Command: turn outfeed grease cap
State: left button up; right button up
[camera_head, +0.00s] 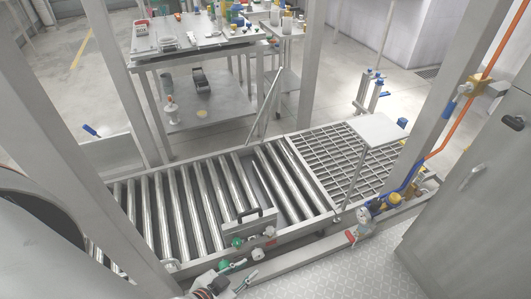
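My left gripper (249,270) is at the bottom centre, beside the near side rail of the roller conveyor (190,213). Its two small fingers look spread apart, with nothing visible between them. A green round cap or knob (237,243) is on the near rail just above the gripper, and a second green one (223,265) is close to the fingers. A white round cap (257,254) is just above the fingertips; I cannot tell whether they touch. I cannot tell which of these is the outfeed grease cap. My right gripper is not in view.
A grated platform (338,157) adjoins the rollers at the right. Steel posts frame the conveyor; a bench (200,49) stands behind.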

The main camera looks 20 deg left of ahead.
aim_at(270, 230)
jog(key=u, duration=0.95)
jog(key=k+j, duration=0.2)
jog(key=k, duration=0.4)
jog(key=l+u, duration=0.05)
